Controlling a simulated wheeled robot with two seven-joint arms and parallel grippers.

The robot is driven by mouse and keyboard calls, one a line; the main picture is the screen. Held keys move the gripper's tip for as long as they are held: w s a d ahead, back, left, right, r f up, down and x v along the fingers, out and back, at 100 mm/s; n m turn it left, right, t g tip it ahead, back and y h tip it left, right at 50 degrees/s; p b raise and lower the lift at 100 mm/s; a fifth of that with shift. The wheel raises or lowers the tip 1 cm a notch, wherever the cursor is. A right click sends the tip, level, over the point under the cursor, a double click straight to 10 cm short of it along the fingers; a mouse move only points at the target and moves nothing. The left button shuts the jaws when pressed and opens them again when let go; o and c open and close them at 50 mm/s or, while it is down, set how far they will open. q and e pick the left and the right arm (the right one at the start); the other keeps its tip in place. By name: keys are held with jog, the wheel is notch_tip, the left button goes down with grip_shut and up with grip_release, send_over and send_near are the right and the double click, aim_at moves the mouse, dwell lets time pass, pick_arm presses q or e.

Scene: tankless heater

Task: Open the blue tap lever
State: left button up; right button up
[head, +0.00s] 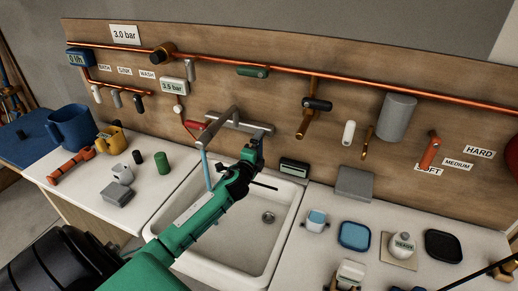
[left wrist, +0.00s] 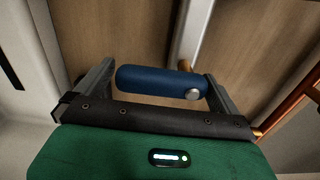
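The blue tap lever (left wrist: 160,82) is a rounded dark blue bar with a round metal button near its right end. In the left wrist view it lies crosswise between the fingers of my left gripper (left wrist: 160,85), nearly filling the gap. The fingers are wide apart, one at each end of the lever; whether they touch it I cannot tell. In the head view my left gripper (head: 252,155) is at the right end of the chrome tap (head: 240,125) and mostly hides the blue lever. The red lever (head: 194,125) is at the tap's left end.
A light blue strip (head: 207,172) hangs below the spout over the white sink (head: 235,240). A dark display box (head: 294,167) stands right of my gripper. Copper pipes (head: 290,80) run along the wooden backboard. Counters with small objects flank the sink.

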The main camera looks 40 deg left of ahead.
pick_arm(q)
jog(key=b+v, duration=0.3)
jog(key=v, duration=1.1)
jog(key=shift+w, duration=0.15)
